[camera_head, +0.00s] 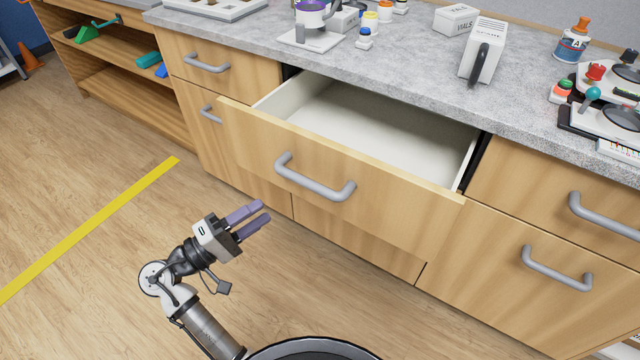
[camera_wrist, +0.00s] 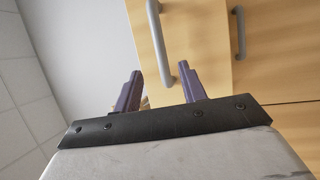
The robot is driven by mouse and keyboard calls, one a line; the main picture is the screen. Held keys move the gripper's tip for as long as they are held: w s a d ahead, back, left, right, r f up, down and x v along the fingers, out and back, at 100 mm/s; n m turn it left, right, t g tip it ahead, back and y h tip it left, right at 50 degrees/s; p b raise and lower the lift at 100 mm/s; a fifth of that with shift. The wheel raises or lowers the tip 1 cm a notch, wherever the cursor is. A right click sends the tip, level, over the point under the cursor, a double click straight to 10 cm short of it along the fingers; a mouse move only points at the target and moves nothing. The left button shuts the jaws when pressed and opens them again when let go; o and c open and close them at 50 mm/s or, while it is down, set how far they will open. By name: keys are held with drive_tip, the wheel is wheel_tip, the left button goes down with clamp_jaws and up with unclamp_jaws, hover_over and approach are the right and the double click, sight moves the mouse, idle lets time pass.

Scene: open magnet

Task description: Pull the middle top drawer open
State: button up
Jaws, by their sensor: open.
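The middle top drawer (camera_head: 340,185) is pulled well out of the counter, and its white, empty inside shows. Its grey bar handle (camera_head: 315,180) is on the wooden front. My gripper (camera_head: 264,216) is below and left of the handle in the head view, apart from it, with its two purple fingers spread and nothing between them. In the wrist view the open fingers (camera_wrist: 162,88) point toward the drawer front, and a grey handle (camera_wrist: 158,40) lies beyond them. I cannot tell the exact gap there.
A grey countertop (camera_head: 400,75) holds bottles, a white box (camera_head: 455,19), a white device with a black handle (camera_head: 483,50) and other lab items. Closed drawers with handles flank the open one. Open shelves (camera_head: 120,60) stand at left. The wooden floor with a yellow stripe (camera_head: 95,225) is clear.

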sight(307, 182)
drive_tip(key=p+x, duration=0.1)
drive_tip(key=x, duration=1.1)
drive_tip(key=shift+w+d+p, duration=0.2)
drive_tip(key=shift+d+p, duration=0.1)
drive_tip(key=shift+p, duration=0.1)
drive_tip(key=shift+c, duration=0.2)
clamp_jaws()
